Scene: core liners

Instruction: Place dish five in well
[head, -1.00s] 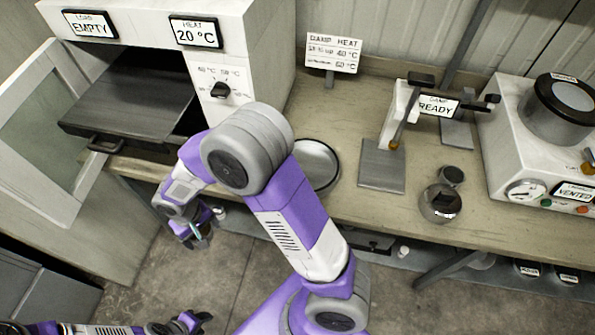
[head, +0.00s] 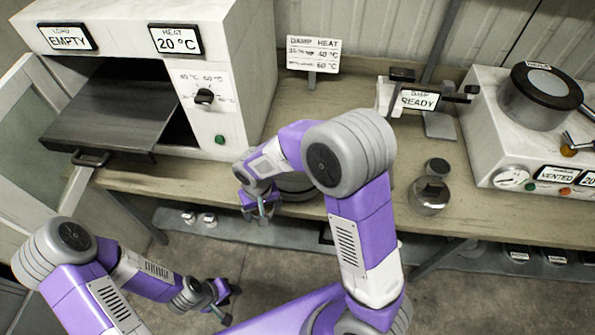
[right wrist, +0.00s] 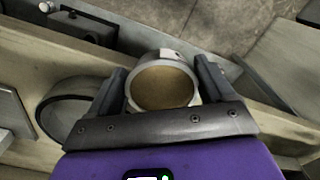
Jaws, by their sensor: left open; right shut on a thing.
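My right gripper (head: 262,212) is at the front edge of the bench in the head view. In the right wrist view it (right wrist: 167,90) is shut on a round metal dish (right wrist: 165,86) with a tan face; no number is readable on it. A wider round pan (right wrist: 72,115) lies to the left of the held dish there; in the head view my right arm mostly hides this pan (head: 296,187). I cannot tell which thing is the well. My left gripper (head: 217,301) is open and empty, low over the floor in the head view.
An open oven (head: 130,95) with its shelf pulled out stands at the left. A sign (head: 313,55), a clamp stand (head: 418,100), a steel pot (head: 429,196) and a white machine marked VENTED (head: 500,150) are on the bench. Small labelled dishes (head: 517,257) sit on a lower shelf.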

